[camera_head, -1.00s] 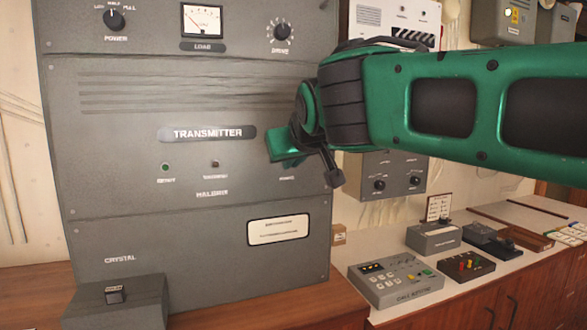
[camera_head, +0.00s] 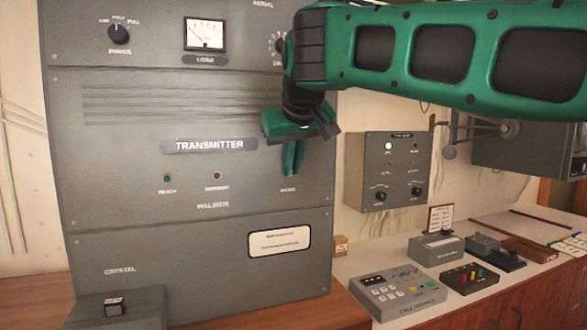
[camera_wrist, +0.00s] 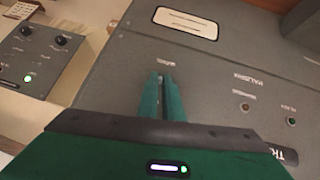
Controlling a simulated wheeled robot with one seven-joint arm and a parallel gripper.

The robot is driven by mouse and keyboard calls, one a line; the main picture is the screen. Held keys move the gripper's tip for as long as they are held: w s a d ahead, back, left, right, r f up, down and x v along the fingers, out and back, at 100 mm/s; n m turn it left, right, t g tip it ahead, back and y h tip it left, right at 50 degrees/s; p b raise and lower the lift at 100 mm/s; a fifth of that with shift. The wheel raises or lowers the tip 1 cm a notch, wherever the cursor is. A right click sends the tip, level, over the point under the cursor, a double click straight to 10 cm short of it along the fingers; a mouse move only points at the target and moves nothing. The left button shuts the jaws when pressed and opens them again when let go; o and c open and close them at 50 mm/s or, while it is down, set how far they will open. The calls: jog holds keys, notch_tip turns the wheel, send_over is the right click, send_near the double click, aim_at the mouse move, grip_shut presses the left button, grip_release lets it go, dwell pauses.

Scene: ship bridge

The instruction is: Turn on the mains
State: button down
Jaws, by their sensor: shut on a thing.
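The grey transmitter cabinet (camera_head: 120,225) fills the left of the head view. Its mains label (camera_head: 288,189) sits at the right of the lower middle panel, in line with the ready lamp (camera_head: 167,178) and a second lamp (camera_head: 217,176). My gripper (camera_head: 291,173) is at the panel just above that label, fingers pointing down. In the wrist view my gripper (camera_wrist: 161,80) has its green fingers close together around a small mains switch (camera_wrist: 160,78) on the panel. The switch is mostly hidden between the fingertips, so I cannot tell its position. Both cabinet lamps look unlit.
A smaller grey wall box (camera_head: 365,170) with a lit green lamp (camera_head: 388,146) and knobs is right of the cabinet. The counter holds a call keypad unit (camera_head: 398,292) and other small devices. A crystal box (camera_head: 118,310) stands in front at left.

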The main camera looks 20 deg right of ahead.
jog(key=shift+r, duration=0.15)
jog(key=c, duration=1.9)
grip_release()
jog(key=shift+w, duration=0.1)
jog(key=v, duration=1)
jog(key=shift+s+a+r, duration=0.1)
jog(key=shift+s, duration=0.2)
